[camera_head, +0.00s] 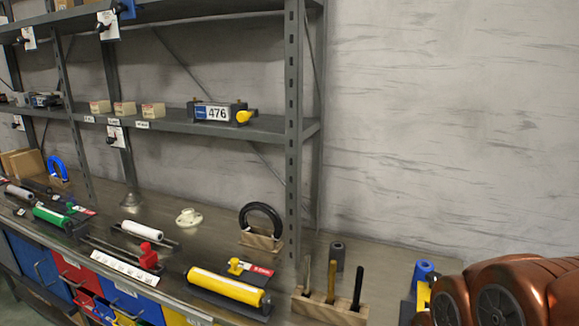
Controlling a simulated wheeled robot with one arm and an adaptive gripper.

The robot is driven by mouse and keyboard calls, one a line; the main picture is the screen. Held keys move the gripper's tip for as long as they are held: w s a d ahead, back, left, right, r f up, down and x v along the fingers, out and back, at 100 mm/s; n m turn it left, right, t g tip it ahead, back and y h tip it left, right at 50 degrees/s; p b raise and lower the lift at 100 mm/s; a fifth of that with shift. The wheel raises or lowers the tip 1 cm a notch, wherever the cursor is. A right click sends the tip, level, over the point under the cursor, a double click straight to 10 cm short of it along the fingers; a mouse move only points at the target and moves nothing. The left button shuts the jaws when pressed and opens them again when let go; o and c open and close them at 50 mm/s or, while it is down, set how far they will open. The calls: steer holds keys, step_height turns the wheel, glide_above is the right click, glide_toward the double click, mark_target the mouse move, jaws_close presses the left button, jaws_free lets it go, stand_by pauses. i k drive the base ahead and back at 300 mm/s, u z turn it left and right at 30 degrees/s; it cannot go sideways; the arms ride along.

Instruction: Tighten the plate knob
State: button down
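A dark block-shaped device with a white and blue plate (211,112) reading 476 sits on the middle shelf, near the right upright. A yellow knob (244,117) sticks out at its right end. I cannot tell from this view whether the knob is tight or loose. A smaller yellow knob-like part (237,267) stands on a dark base with a red label on the bench, behind a yellow cylinder. The pictures do not settle which one is the plate knob. My gripper is not in view; copper-coloured links of my arm fill the lower right corner.
The grey metal shelf (180,125) stands over the bench, its front upright (293,130) right of the plate. The bench holds a yellow cylinder (226,285), a black ring (261,213) in a wooden stand, and a wooden block (328,308) with upright tools. Open wall lies right of the shelf.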

mark_target(432, 276)
steer(key=u, duration=0.85)
steer(key=k, duration=0.8)
steer(key=z, duration=1)
steer(key=i, duration=0.5)
